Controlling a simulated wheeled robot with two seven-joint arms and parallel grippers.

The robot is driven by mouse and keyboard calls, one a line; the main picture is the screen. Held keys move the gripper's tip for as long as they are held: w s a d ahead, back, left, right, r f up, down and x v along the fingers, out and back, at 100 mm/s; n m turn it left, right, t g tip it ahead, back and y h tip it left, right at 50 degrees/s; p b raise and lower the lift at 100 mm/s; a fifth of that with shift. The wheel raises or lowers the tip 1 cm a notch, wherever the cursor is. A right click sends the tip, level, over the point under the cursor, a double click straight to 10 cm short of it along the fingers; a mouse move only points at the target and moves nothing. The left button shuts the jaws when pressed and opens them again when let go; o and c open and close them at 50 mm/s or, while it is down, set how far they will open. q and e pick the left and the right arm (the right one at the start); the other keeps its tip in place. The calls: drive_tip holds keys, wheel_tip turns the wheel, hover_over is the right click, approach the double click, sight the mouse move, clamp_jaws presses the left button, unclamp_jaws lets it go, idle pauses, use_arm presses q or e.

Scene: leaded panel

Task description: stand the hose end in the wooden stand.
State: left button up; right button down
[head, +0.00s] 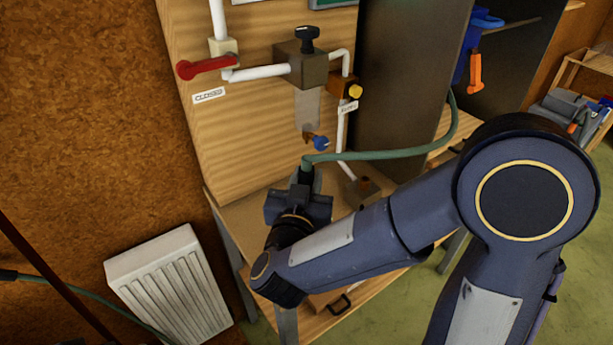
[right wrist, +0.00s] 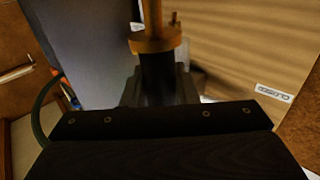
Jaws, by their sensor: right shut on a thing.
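My right gripper (head: 304,180) is shut on the hose end (head: 306,167), whose dark sleeve stands roughly upright between the fingers. The green hose (head: 390,155) leaves its top and runs right. In the right wrist view the dark sleeve (right wrist: 157,72) sits between the fingers, with a brass-coloured collar and rod showing beyond it. A small brown block (head: 365,187), which looks like the wooden stand, is on the bench right of the gripper, apart from it and partly hidden by my arm. My left gripper is not in view.
A dark cabinet (head: 405,80) stands right. A white radiator (head: 170,285) is lower left.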

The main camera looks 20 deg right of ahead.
drive_tip(key=shift+f+b, duration=2.5)
drive_tip(key=shift+f, duration=0.4)
drive_tip(key=shift+f+b, duration=1.65)
drive_tip(key=shift+f, duration=0.4)
drive_tip(key=c, duration=1.1)
unclamp_jaws()
drive_tip(key=shift+o, duration=0.2)
drive_tip(key=v, duration=0.8)
drive_tip(key=shift+b, duration=0.35)
